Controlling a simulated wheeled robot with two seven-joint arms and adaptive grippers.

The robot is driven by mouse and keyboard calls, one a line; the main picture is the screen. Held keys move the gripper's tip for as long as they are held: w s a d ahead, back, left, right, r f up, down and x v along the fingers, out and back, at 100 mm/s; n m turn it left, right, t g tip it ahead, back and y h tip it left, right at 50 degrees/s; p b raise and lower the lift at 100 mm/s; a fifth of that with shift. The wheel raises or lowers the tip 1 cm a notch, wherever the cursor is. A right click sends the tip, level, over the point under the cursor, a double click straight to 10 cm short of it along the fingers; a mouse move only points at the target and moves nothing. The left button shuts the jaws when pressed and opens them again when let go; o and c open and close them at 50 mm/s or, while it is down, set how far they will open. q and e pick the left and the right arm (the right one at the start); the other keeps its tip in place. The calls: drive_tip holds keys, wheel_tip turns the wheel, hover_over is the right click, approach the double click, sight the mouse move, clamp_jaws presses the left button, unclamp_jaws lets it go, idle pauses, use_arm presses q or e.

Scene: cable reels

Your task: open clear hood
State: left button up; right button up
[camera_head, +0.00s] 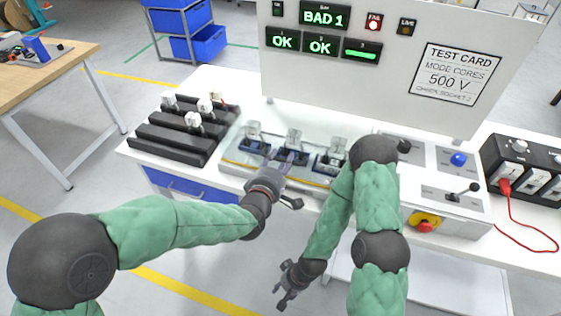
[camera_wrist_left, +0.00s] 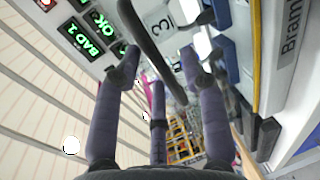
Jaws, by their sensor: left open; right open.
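Several clear hood-like pieces stand in a row on the grey test fixture (camera_head: 230,160), including a left one (camera_head: 254,131), a middle one (camera_head: 293,138) and a right one (camera_head: 337,147). Dark blue blocks sit below them. My left gripper (camera_head: 287,156) is open at the front of the fixture, just below the middle clear piece. In the left wrist view its fingers (camera_wrist_left: 160,60) are spread, and a dark curved bar (camera_wrist_left: 148,45) runs across between them; I cannot tell whether they touch it. My right gripper (camera_head: 286,288) is open and low, in front of the bench, holding nothing visible.
The panel (camera_head: 395,60) behind shows BAD 1, OK, OK and a lit red lamp. A black rack (camera_head: 175,135) with small plugs lies left. A control box (camera_head: 450,190) with lever and red button (camera_head: 425,227) stands right. A red cable (camera_head: 515,222) trails at far right.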

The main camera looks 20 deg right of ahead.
use_arm(q)
drive_tip(key=shift+c, duration=0.3)
clamp_jaws()
